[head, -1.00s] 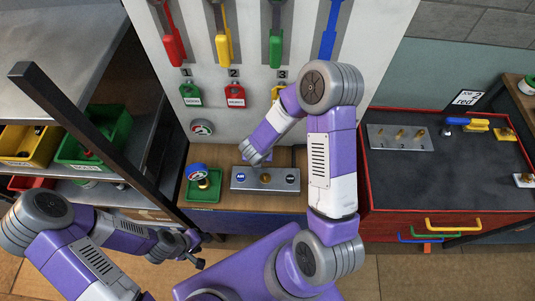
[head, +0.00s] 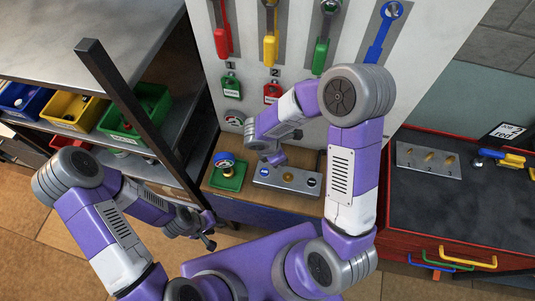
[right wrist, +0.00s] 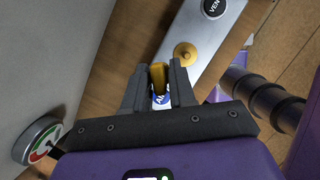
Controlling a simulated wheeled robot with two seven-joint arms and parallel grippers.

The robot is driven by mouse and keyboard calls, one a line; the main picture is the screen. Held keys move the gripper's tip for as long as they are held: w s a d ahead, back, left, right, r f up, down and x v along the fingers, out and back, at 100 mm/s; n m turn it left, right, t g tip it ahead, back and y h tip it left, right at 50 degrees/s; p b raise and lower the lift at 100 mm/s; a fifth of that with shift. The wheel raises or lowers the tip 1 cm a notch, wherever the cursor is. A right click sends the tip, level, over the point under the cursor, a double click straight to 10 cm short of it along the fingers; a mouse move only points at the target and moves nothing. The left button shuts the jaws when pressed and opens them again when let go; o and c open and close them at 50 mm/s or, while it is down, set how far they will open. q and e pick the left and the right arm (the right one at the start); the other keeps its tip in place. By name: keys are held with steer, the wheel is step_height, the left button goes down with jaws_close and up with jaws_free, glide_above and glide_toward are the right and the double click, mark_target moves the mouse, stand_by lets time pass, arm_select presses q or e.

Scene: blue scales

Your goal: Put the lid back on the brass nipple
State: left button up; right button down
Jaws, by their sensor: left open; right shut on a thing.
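The brass nipple (head: 288,177) stands in the middle of a grey plate (head: 275,184) on the wooden bench; it also shows in the right wrist view (right wrist: 185,53). My right gripper (head: 276,159) is just above and behind the plate, between the blue AIR button and the nipple. In the right wrist view, it (right wrist: 159,85) is shut on a small brass-coloured piece, apparently the lid (right wrist: 158,74), beside the nipple and apart from it in the picture. The fingers hide part of the piece. My left gripper (head: 208,240) is open and empty, low in front of the bench.
A round wall gauge (right wrist: 38,140) is near my right gripper. A black post (head: 140,120) and shelves with bins are at left. A red-edged dark worktop (head: 450,215) is at right.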

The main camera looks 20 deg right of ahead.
steer(key=s+d+r+m+g+p, duration=0.1)
steer(key=s+d+r+m+g, duration=0.15)
steer(key=m, duration=0.55)
steer(key=shift+g, duration=0.25)
steer(key=f+b, duration=0.2)
steer(key=s+a+f+b, duration=0.1)
steer(key=f, duration=0.1)
steer(key=shift+f+b, duration=0.95)
steer(key=shift+b, duration=0.1)
steer(key=shift+f+b, duration=0.15)
steer(key=shift+b, duration=0.25)
stand_by(0.9)
stand_by(0.4)
steer(key=c, duration=0.8)
jaws_free()
steer(key=shift+c, duration=0.2)
steer(key=shift+o, duration=0.3)
